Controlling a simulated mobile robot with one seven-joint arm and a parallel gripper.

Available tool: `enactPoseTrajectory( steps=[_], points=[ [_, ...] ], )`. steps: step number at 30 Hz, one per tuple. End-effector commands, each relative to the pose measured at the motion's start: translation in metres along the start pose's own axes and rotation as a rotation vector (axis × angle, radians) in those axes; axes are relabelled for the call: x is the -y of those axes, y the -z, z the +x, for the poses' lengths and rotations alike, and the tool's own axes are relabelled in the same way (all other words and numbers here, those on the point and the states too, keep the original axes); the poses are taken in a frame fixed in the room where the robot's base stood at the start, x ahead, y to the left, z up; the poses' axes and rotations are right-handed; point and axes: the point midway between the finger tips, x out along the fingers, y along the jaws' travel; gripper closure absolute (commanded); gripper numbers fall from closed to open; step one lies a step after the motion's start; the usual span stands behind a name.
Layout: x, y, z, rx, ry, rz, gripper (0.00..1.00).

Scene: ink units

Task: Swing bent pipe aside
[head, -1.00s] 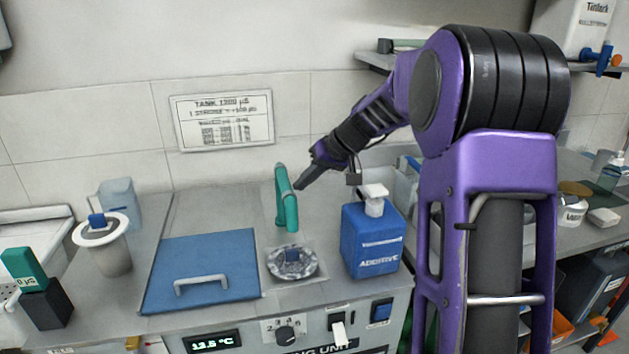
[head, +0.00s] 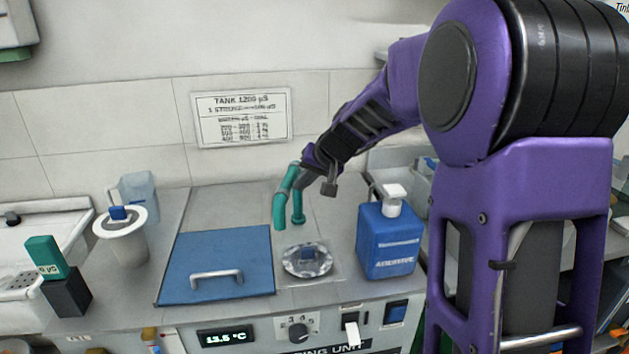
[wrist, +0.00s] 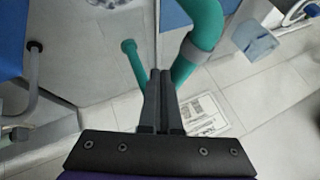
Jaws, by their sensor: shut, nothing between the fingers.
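The teal bent pipe (head: 285,195) stands behind the round glass-like basin (head: 307,261) in the head view. Its spout end hangs to the left of the basin, near the blue lid's right edge. My gripper (head: 308,186) is at the pipe's right side. In the wrist view, the shut, empty fingers (wrist: 160,73) lie between the pipe's two legs, close to the thicker leg with its grey collar (wrist: 193,49). I cannot tell whether they touch the pipe. The basin shows only partly at the top of the wrist view.
The blue lid (head: 217,258) with a grey handle lies left of the basin. A blue additive bottle (head: 388,240) with a white pump stands to the right, under my arm. A white-rimmed cup (head: 120,238) stands farther left. The wall with a sign is behind.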

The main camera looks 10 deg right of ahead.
Motion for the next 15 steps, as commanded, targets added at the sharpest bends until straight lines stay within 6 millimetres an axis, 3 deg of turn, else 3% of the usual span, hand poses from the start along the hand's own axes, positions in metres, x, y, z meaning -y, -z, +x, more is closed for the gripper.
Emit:
enactPoseTrajectory(
  steps=[8, 15],
  points=[
    [0.032, -0.004, 0.009, -0.092, -0.100, 0.156, 1.00],
    [0.054, -0.003, 0.024, -0.089, -0.098, 0.156, 1.00]
  ],
)
